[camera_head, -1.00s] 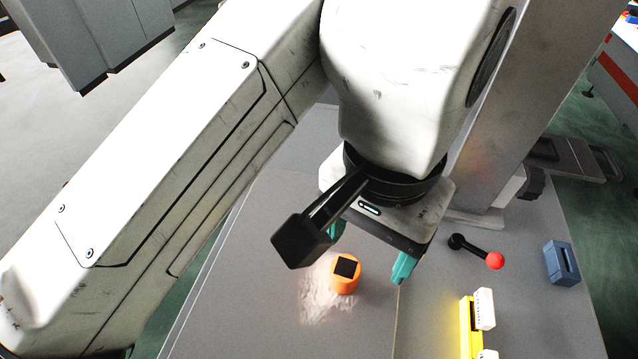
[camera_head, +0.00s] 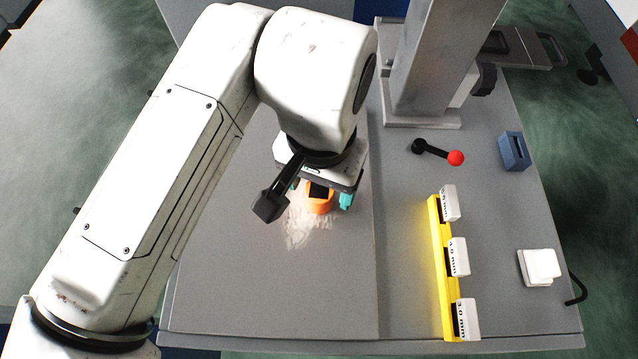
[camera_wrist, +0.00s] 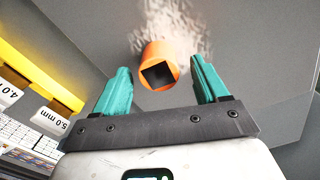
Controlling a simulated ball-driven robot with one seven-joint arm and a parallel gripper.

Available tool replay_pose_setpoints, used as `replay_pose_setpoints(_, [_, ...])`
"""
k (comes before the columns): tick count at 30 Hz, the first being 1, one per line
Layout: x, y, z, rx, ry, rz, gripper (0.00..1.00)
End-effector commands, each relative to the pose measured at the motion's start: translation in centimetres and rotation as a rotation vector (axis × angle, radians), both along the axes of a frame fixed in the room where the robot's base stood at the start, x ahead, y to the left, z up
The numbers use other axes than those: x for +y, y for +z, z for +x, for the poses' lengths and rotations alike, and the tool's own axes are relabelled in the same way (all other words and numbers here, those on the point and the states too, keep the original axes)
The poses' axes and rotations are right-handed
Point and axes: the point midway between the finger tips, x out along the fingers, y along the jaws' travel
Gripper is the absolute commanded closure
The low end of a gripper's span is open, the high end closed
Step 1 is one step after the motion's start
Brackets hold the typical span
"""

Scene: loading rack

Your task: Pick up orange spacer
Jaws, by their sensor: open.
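The orange spacer (camera_head: 320,203) is a short cylinder with a dark square opening in its top. It stands on the grey table inside a pale scuffed patch. In the wrist view the spacer (camera_wrist: 158,66) is just ahead of and between the two teal fingers. My gripper (camera_head: 320,196) is open and empty, pointing down over the spacer, with one finger to each side. In the wrist view my gripper (camera_wrist: 160,84) shows a clear gap between each finger and the spacer. In the head view the gripper body partly covers the spacer.
A yellow rail (camera_head: 440,268) with white labelled blocks (camera_head: 458,257) stands to the right. Beyond are a red-knobbed lever (camera_head: 455,158), a blue slotted block (camera_head: 514,151), a white box (camera_head: 539,267) and a grey column (camera_head: 432,70). The table front left is clear.

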Motion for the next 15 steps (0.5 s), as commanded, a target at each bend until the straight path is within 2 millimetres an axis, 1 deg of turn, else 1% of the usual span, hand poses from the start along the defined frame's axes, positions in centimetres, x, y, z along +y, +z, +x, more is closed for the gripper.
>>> replay_pose_setpoints(3, [0.02,-0.84,-0.02,0.0,0.0,0.0,0.27])
replay_pose_setpoints(10, [0.02,-1.01,0.0,0.0,0.0,0.001,0.27])
replay_pose_setpoints(11, [0.02,-1.01,0.0,0.0,0.0,0.001,0.29])
replay_pose_setpoints(15, [0.02,-0.99,0.0,0.0,0.0,0.001,0.42])
